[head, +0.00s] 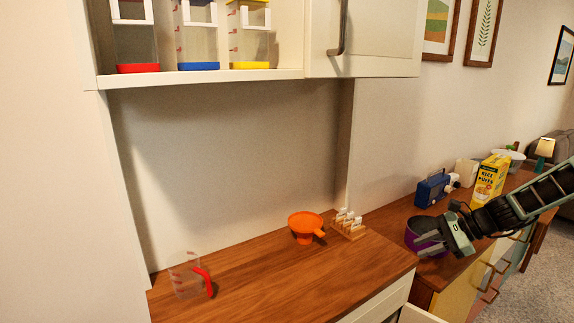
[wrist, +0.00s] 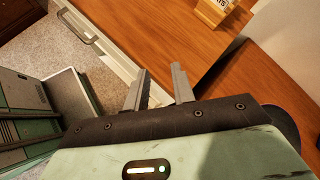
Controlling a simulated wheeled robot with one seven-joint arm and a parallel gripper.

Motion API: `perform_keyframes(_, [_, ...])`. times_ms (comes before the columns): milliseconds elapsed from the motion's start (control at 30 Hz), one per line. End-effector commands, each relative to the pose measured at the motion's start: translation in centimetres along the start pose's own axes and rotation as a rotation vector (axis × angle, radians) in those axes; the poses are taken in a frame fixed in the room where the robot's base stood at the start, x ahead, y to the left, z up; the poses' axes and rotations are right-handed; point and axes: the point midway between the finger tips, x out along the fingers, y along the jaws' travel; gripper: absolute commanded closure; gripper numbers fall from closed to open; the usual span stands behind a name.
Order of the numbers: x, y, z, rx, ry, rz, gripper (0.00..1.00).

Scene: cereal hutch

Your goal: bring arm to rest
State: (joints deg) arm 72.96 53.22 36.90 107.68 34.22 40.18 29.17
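My gripper (head: 424,236) is at the right in the head view, above the lower wooden counter and in front of a purple bowl (head: 412,240), which it partly hides. I cannot tell from this view whether it touches the bowl. In the wrist view my gripper (wrist: 161,70) has its two fingers apart with nothing between them; wooden counter and a drawer front lie beyond.
A clear measuring jug with a red handle (head: 206,281), an orange funnel (head: 306,226) and a small rack (head: 349,224) stand on the near counter (head: 255,268). A blue radio (head: 432,188) and yellow cereal box (head: 489,182) stand behind my gripper. A cabinet (head: 375,40) hangs above.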

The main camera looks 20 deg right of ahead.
Motion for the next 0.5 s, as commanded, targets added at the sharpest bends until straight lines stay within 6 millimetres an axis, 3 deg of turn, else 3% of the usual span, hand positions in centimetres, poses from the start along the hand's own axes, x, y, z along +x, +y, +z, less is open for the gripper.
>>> perform_keyframes(33, [2.0, 0.6, 3.2, -0.103, 0.013, 0.083, 0.75])
perform_keyframes(200, [6.8, 4.2, 11.9, -0.436, 0.041, 0.322, 0.75])
perform_keyframes(333, [9.2, 8.1, 17.9, -0.698, 0.05, 0.486, 0.75])
perform_keyframes(500, [10.7, 14.0, 24.4, -1.046, 0.044, 0.677, 0.75])
